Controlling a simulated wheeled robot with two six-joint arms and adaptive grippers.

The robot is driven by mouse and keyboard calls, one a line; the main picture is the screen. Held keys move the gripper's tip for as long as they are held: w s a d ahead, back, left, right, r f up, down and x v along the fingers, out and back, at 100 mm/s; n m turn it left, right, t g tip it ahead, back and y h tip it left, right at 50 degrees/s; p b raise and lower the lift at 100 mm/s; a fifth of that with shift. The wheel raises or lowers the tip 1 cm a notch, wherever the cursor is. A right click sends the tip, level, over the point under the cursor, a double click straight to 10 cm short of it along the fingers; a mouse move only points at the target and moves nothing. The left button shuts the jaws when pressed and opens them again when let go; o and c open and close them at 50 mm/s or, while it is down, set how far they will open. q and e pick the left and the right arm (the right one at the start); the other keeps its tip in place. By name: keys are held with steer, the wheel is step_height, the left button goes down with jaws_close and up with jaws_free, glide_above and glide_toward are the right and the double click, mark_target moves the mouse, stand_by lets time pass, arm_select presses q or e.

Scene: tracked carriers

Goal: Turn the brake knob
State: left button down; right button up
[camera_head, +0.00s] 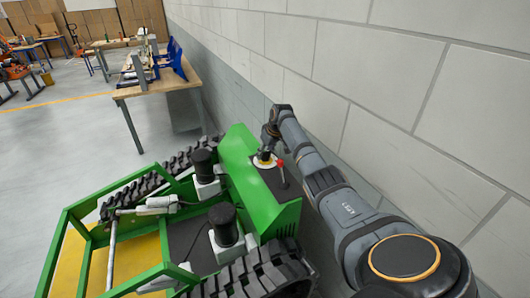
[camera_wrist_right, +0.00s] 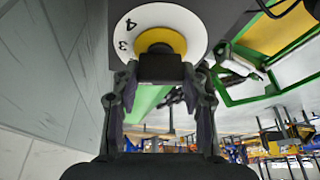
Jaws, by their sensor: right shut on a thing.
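The brake knob is a black grip (camera_wrist_right: 160,68) on a yellow round base (camera_wrist_right: 160,38). It sits at the centre of a white dial (camera_wrist_right: 193,18) on which a 3 and a 4 show. In the head view the dial (camera_head: 263,164) lies on the dark top panel of the green tracked carrier (camera_head: 236,150). My right gripper (camera_head: 267,151) reaches down onto the knob and hides most of it. In the right wrist view the fingers of my right gripper (camera_wrist_right: 160,82) are shut on the black grip from both sides. My left gripper is not in view.
A block wall (camera_head: 400,95) runs close along the right side of my arm. A wooden workbench (camera_head: 150,84) stands behind the carrier. Open floor (camera_head: 75,140) lies to the left.

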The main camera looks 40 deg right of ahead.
steer(key=m+p, duration=0.1)
steer(key=m+h+p, duration=0.1)
steer(key=p, duration=0.1)
steer(key=shift+r, duration=0.25)
steer(key=shift+m+h+p, duration=0.3)
steer(key=shift+m+p, duration=0.45)
steer(key=shift+m, duration=0.35)
steer(key=shift+d+f+m+g+h+p, duration=0.15)
steer(key=shift+m+g+h+p, duration=0.35)
steer(key=shift+m, duration=0.7)
steer(key=shift+f+m+h, duration=0.1)
steer(key=shift+m+h, duration=0.2)
steer(key=shift+m, duration=1.1)
steer(key=o, duration=1.1)
steer(key=shift+o, duration=0.2)
